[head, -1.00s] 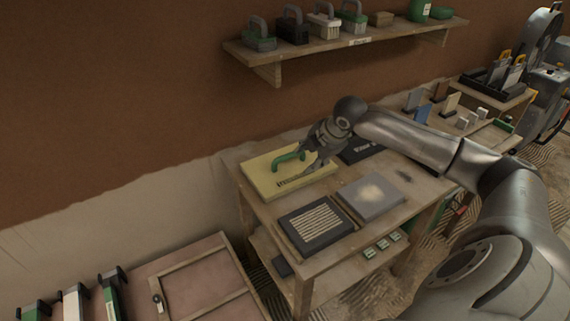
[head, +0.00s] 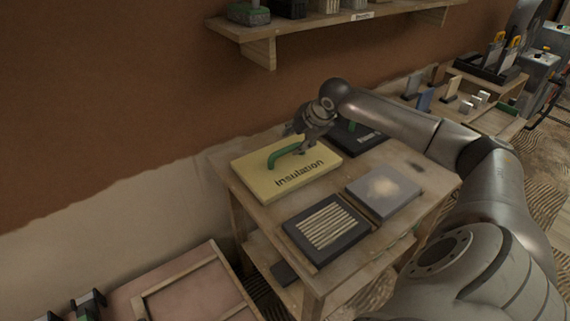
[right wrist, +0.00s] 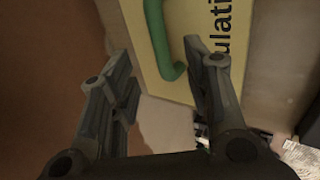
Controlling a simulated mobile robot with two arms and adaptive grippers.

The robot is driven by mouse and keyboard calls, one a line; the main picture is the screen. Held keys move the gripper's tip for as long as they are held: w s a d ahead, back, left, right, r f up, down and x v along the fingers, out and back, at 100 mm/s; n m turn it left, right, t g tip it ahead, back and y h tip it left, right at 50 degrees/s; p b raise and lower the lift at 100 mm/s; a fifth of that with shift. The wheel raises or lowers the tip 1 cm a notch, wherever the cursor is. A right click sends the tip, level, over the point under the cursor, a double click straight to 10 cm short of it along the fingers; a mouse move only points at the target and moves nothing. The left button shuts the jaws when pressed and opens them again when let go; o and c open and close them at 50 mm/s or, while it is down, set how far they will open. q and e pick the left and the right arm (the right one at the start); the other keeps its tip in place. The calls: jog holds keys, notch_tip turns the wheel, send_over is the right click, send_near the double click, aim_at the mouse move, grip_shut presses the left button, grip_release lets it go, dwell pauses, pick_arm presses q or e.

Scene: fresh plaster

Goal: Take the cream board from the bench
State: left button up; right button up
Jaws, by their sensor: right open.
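The cream board (head: 262,186) lies flat on the bench (head: 264,224), marked "Insulation", with a green handle (head: 287,154) on top. My right gripper (head: 305,137) is at the handle's right end, near the board's back edge. In the right wrist view the gripper (right wrist: 166,80) is open and empty. The green handle (right wrist: 158,38) shows ahead between its fingertips, and part of the cream board (right wrist: 183,60) lies behind it. Whether the fingers touch the board is not clear. My left gripper is not in view.
A dark board (head: 346,226) with a ribbed light panel and a grey board (head: 382,192) lie at the front of the bench. Another dark board (head: 362,140) is behind my arm. A wall shelf (head: 330,24) hangs above. A pink framed panel (head: 195,292) stands lower left.

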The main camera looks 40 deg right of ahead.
aim_at(288, 148)
jog(key=shift+p+x, duration=0.45)
jog(key=shift+x, duration=4.1)
jog(key=shift+s, duration=0.1)
jog(key=shift+c, duration=0.4)
grip_shut()
